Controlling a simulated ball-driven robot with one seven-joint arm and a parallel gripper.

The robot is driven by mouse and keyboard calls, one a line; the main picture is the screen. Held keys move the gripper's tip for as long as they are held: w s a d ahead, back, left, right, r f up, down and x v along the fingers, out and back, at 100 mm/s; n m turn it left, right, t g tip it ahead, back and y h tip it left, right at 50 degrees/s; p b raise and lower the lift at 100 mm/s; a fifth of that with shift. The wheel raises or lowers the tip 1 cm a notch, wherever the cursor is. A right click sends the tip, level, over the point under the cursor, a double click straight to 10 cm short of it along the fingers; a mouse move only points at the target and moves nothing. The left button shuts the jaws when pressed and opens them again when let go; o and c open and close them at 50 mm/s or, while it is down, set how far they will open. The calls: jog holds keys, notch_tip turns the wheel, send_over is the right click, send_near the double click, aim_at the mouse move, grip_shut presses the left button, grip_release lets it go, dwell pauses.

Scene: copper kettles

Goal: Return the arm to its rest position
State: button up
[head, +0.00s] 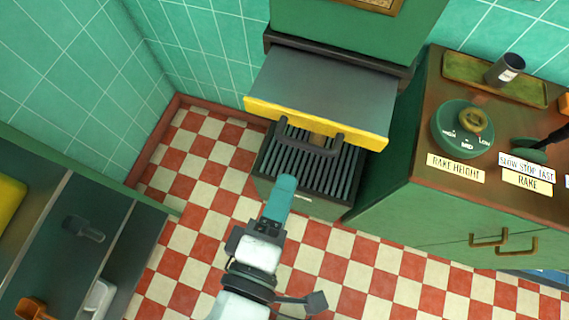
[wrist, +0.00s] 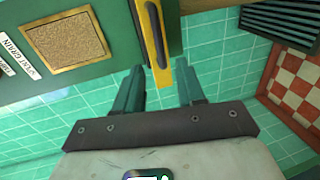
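My arm reaches up from the bottom of the head view. My gripper (head: 285,185) has teal fingers and stands in front of the pulled-out drawer, below its dark handle (head: 310,142) in the picture. In the wrist view my gripper (wrist: 160,82) shows two teal fingers spread apart with nothing held between them. The drawer's yellow front edge (wrist: 162,75) shows past the gap between the fingers. The fingers look apart from the handle, but the exact distance cannot be told.
The grey-topped drawer (head: 325,88) sticks out of a green cabinet (head: 350,35) above a dark slatted box (head: 308,172). A dark bench (head: 85,235) stands at left. Checkered floor (head: 375,280) lies open between them.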

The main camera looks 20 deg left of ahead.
dwell(0.4)
jog(key=w+d+f+m+g+h, duration=0.2)
jog(key=w+d+f+m+g, duration=0.15)
jog(key=d+f, duration=0.4)
jog(key=w+d+f+m+g+h, duration=0.2)
jog(key=d+f+m+g, duration=0.3)
jog(key=d, duration=0.6)
jog(key=s+d+f+m+g+y, duration=0.2)
jog(key=s+d+f+m+g, duration=0.1)
jog(key=s+d+f+m, duration=0.1)
jog(key=s+d+f+m+g+y, duration=0.2)
jog(key=s+d+f+m+g, duration=0.1)
jog(key=d, duration=0.6)
jog(key=s+f+m, duration=0.1)
jog(key=s+m, duration=0.1)
jog(key=s, duration=0.1)
jog(key=shift+d+f, duration=0.2)
jog(key=shift+f, duration=0.1)
